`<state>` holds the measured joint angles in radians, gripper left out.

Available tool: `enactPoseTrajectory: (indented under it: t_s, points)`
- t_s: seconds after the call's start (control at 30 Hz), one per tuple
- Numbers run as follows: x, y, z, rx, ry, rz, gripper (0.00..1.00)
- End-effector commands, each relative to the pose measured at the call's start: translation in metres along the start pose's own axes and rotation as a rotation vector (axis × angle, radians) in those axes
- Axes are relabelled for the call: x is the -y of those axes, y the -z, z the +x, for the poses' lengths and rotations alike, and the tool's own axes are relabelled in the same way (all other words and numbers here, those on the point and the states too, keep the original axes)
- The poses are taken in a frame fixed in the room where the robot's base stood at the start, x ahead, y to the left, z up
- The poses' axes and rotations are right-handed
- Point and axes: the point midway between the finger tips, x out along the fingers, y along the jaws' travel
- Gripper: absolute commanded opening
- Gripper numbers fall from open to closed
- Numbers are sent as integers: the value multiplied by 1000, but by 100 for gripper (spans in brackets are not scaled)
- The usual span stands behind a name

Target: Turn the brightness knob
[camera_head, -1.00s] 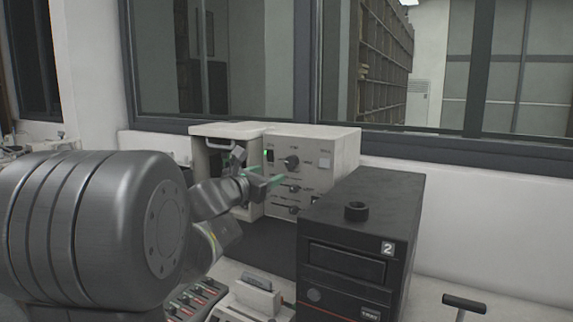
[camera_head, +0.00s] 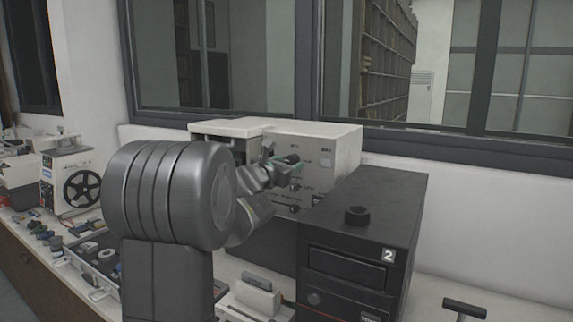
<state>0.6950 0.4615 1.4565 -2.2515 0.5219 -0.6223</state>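A beige control unit (camera_head: 340,150) stands against the wall below the window, with knobs and sliders on its front panel. Its labels are too small to read, so I cannot tell which control is the brightness knob. My gripper (camera_head: 287,164), with greenish fingers, is at the upper part of this panel. It covers the place of the large dark upper knob, of which a dark bit shows at the fingertips. Whether the fingers touch or surround the knob is unclear. Smaller controls (camera_head: 294,209) show lower on the panel, partly behind my arm.
A machine with a black wheel (camera_head: 82,189) and several small parts are on the left bench. A T-handle (camera_head: 464,306) is at lower right.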

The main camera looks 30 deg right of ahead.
Motion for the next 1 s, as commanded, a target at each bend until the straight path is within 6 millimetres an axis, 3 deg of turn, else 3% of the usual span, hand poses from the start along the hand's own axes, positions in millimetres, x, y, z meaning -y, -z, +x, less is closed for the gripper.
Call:
enactPoseTrajectory:
  t_s: [0.03, 0.2, 0.57, 1.0]
  points:
    - [0, 0, 0, 0, 0, 0, 40]
    - [0, 0, 0, 0, 0, 0, 11]
    - [0, 4, -1, 2, -1, 59, 11]
    - [1, 8, -1, 2, -3, 405, 11]
